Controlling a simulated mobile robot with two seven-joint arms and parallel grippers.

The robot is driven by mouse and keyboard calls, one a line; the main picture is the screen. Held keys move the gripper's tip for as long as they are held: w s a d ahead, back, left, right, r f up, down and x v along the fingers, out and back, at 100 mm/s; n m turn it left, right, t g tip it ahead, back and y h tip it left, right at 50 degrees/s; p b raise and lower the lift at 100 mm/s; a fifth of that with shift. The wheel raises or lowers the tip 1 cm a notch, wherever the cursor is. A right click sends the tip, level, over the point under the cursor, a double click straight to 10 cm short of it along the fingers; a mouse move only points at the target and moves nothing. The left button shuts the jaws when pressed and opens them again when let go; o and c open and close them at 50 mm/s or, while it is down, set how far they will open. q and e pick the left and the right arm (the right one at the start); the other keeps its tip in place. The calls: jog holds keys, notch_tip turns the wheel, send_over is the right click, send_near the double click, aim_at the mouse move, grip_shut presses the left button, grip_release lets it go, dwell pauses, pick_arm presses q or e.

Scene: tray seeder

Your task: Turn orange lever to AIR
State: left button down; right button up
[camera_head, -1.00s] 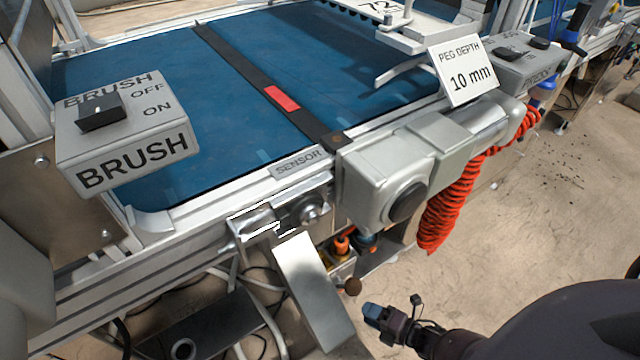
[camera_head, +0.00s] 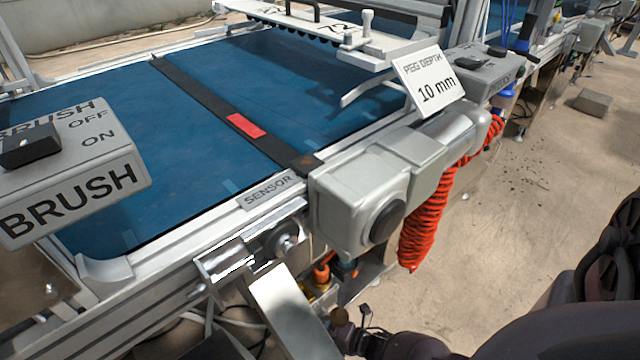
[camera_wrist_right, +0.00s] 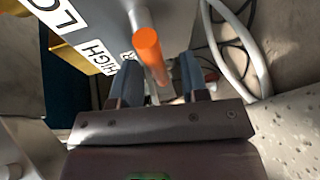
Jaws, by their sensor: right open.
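The orange lever (camera_wrist_right: 149,52) shows in the right wrist view as a rounded orange grip on a grey stem. It rises from a grey panel with white labels; one reads HIGH (camera_wrist_right: 97,56), and another is cut off at the edge. No AIR label can be read. My right gripper (camera_wrist_right: 159,66) is open, its two blue-grey fingers on either side of the lever in the picture. I cannot tell whether either finger touches it. In the head view the right fingers are hidden near the metal flap. My left gripper is not in view.
In the head view a tilted metal flap (camera_head: 290,312) and the grey sensor housing (camera_head: 345,197) stand close by. A red coiled hose (camera_head: 425,225) hangs to the right. The BRUSH box (camera_head: 75,185) is at left. Grey cables (camera_wrist_right: 225,45) run near the gripper. Open floor lies right.

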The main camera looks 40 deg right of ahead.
jog(key=shift+w, duration=0.1)
jog(key=shift+c, duration=0.3)
grip_shut()
jog(key=shift+r+m+y, duration=0.2)
jog(key=shift+m+y, duration=0.1)
jog(key=shift+m, duration=0.2)
jog(key=shift+o, duration=0.3)
grip_release()
